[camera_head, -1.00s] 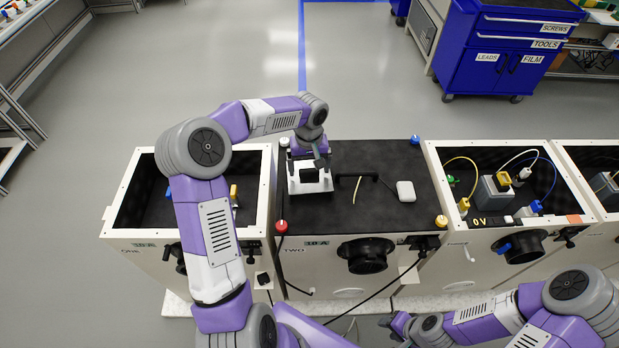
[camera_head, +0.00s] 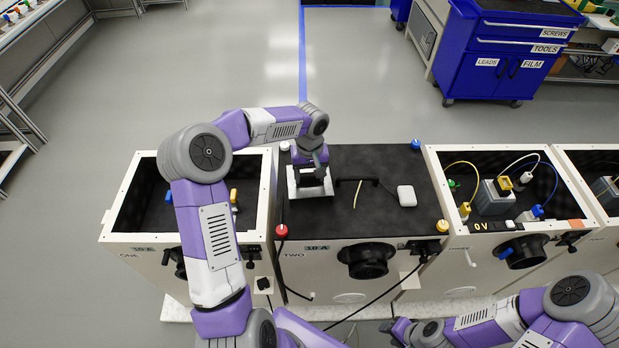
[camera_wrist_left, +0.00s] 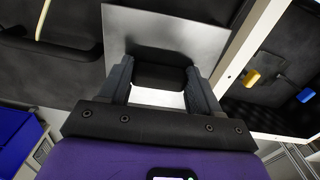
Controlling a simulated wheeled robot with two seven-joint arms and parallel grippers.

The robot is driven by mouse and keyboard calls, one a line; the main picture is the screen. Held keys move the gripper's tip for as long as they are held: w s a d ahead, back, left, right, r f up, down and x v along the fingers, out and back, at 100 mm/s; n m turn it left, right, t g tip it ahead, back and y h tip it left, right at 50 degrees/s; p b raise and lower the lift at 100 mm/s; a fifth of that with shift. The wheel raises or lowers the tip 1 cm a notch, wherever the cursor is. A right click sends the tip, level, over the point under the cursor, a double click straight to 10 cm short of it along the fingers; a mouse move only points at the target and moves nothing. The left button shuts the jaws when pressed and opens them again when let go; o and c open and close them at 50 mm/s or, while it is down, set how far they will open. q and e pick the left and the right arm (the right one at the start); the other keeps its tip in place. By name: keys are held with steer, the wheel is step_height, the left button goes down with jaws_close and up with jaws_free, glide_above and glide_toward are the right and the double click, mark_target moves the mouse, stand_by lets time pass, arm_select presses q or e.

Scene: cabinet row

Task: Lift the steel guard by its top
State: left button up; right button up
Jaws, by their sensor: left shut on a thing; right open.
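The steel guard (camera_head: 309,190) is a pale metal piece at the back left of the black top of the cabinet marked TWO. In the left wrist view its grey plate (camera_wrist_left: 165,28) shows beyond my fingers, with a black part (camera_wrist_left: 160,76) between them. My left gripper (camera_head: 312,174) is over the guard, its fingers (camera_wrist_left: 160,88) shut on the guard's upper part. Whether the guard touches the black top cannot be told. The end of my right arm, with the right gripper (camera_head: 396,328), is low in front of the cabinets, away from the guard; its fingers are small.
A white block (camera_head: 407,195), a black bar (camera_head: 356,181) and a yellowish strip lie right of the guard. Red (camera_head: 281,231), yellow (camera_head: 442,226) and blue (camera_head: 415,144) knobs mark the top's corners. Open cabinets stand on both sides; cabinet ONE (camera_head: 112,215) has a raised white rim.

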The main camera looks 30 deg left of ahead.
arm_select(q)
step_height(320, 180, up, 17)
steer(key=p, duration=0.8)
steer(key=shift+p, duration=0.3)
